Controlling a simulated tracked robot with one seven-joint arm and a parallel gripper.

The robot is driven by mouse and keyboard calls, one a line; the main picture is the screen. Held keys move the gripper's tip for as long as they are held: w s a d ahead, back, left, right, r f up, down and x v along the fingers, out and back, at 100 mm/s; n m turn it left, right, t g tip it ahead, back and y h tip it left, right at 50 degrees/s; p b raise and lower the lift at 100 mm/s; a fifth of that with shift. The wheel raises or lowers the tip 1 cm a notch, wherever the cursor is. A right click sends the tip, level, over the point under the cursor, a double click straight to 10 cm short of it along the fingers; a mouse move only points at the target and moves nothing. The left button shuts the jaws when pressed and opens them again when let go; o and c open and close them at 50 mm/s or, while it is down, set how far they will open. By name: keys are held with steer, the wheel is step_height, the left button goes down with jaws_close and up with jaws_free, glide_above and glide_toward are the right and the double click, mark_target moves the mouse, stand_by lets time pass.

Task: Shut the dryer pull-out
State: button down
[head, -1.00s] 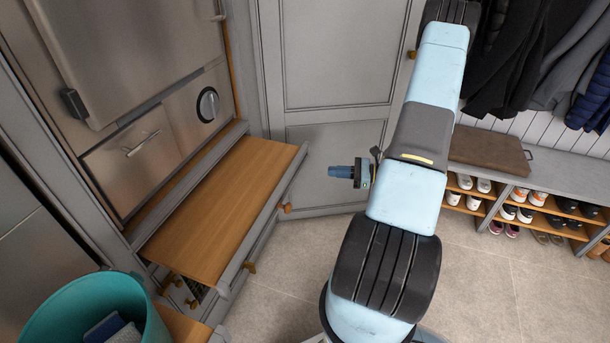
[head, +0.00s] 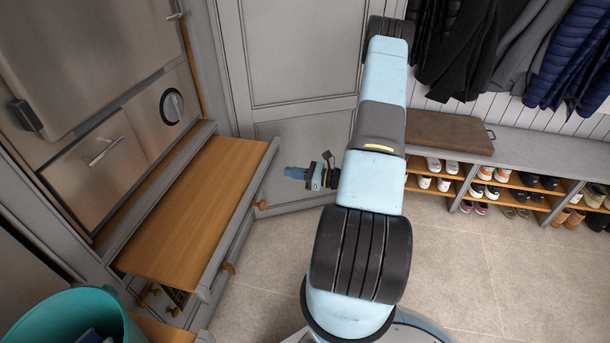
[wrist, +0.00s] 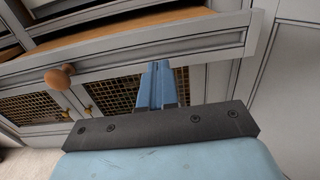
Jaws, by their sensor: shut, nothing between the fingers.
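The dryer pull-out (head: 190,215) is a wooden shelf with a grey front edge, drawn out below the steel dryer (head: 115,150). In the head view, wooden knobs show on its front, one near the far end (head: 261,205). My gripper (head: 287,172) is to the right of the pull-out's far end, fingers pointing left at its front, apart from it in the head view. In the wrist view the shut blue fingers (wrist: 157,68) overlap the grey front board (wrist: 130,55), with a wooden knob (wrist: 60,76) to the left. Whether they touch it I cannot tell.
A teal bin (head: 75,318) stands at the lower left on a wooden surface. Mesh-fronted doors (wrist: 110,95) sit below the pull-out. A shoe bench (head: 520,150) with a brown case (head: 435,132) runs along the right. The tiled floor is clear.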

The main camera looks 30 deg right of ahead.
mark_target(269, 168)
steer(key=shift+x, duration=2.8)
